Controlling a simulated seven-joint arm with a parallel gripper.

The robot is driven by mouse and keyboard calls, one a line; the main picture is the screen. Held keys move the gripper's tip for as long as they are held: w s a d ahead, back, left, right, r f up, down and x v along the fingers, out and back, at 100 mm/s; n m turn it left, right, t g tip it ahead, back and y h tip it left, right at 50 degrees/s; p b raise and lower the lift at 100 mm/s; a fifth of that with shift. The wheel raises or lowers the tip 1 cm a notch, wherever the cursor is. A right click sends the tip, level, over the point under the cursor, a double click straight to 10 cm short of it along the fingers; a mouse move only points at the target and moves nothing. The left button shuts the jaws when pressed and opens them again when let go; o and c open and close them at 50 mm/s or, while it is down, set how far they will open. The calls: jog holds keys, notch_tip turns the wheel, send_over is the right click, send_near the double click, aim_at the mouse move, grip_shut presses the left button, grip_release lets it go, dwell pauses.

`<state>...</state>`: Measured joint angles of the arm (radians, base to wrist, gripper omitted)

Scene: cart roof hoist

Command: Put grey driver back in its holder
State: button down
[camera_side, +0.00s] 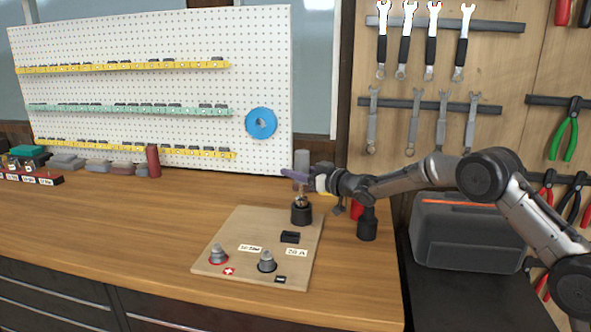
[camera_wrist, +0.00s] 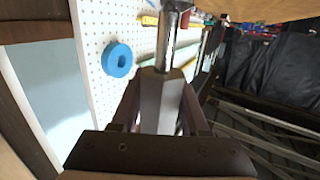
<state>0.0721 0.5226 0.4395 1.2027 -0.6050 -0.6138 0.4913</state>
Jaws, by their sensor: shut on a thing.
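My gripper (camera_side: 297,175) reaches in from the right over the wooden board's far end. It is shut on the grey driver, whose grey body (camera_wrist: 161,100) sits between the fingers (camera_wrist: 160,112) in the wrist view, with a metal shaft (camera_wrist: 168,40) beyond. In the side view a grey upright cylinder (camera_side: 301,160) at the fingers looks like its handle. Below the fingers is a brassy metal piece above a black round cup (camera_side: 301,214); I cannot tell if the shaft touches it. A black cylinder (camera_side: 367,224) stands right of the board; which one is the holder is unclear.
The wooden board (camera_side: 235,240) carries two grey knobs (camera_side: 217,254) (camera_side: 267,262) and a black block (camera_side: 290,237). A red handle (camera_side: 357,208) is beside the black cylinder. A pegboard with a blue ring (camera_side: 261,123) stands behind.

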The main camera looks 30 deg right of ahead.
jog(key=shift+f, duration=1.65)
jog(key=shift+c, duration=1.7)
grip_release()
jog(key=shift+f, duration=0.1)
jog(key=shift+s, duration=0.1)
send_near(296, 182)
jog(key=shift+s+d+f, duration=0.3)
jog(key=shift+s+d, duration=0.1)
jog(key=shift+d, duration=0.2)
jog(key=shift+s+d+f, duration=0.25)
jog(key=shift+s+d, duration=0.15)
jog(key=shift+d, duration=0.15)
